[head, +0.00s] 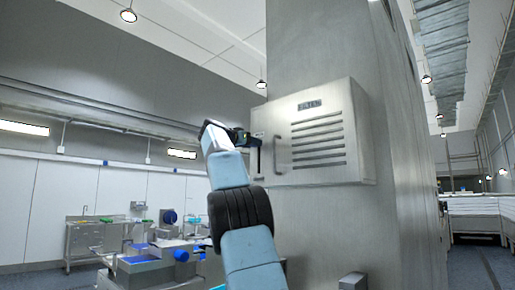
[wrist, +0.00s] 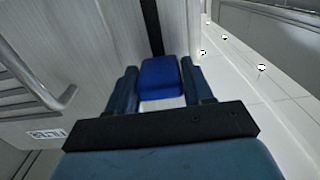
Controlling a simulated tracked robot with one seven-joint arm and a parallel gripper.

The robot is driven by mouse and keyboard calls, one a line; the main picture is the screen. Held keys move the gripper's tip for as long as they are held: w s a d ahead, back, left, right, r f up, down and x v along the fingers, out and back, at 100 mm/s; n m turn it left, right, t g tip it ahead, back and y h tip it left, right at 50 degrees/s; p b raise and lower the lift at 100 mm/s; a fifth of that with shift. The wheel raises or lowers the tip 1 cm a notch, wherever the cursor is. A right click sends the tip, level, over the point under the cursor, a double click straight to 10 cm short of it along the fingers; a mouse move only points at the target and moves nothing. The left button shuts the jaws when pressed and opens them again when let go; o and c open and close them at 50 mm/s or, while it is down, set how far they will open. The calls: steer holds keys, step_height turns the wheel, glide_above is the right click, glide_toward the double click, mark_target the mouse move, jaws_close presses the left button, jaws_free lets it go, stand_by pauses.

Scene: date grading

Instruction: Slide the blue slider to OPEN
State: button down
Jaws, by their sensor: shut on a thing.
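The blue slider (wrist: 160,78) sits between the two fingers of my gripper (wrist: 160,90) in the wrist view, and the fingers are shut on it. A dark rail (wrist: 151,25) runs away from the slider along a pale metal face. In the head view my gripper (head: 248,139) is at the left edge of a grey metal cabinet (head: 364,150), by the upper end of a dark vertical strip (head: 259,160). The slider is hidden there behind my gripper. I cannot read any OPEN marking.
The cabinet front carries a handle (head: 277,154), several louvre slots (head: 318,142) and a label plate (head: 310,105). The cabinet is on a large metal housing (head: 315,50). Work benches with blue items (head: 150,262) stand low at the left. A floor aisle (head: 478,262) lies at the right.

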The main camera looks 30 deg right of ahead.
steer(key=shift+a+r, duration=0.1)
steer(key=shift+r, duration=0.25)
steer(key=c, duration=0.8)
jaws_free()
steer(key=shift+f, duration=0.1)
steer(key=shift+a, duration=0.1)
steer(key=v, duration=1.3)
steer(key=shift+a+f, duration=0.15)
steer(key=shift+a, duration=0.1)
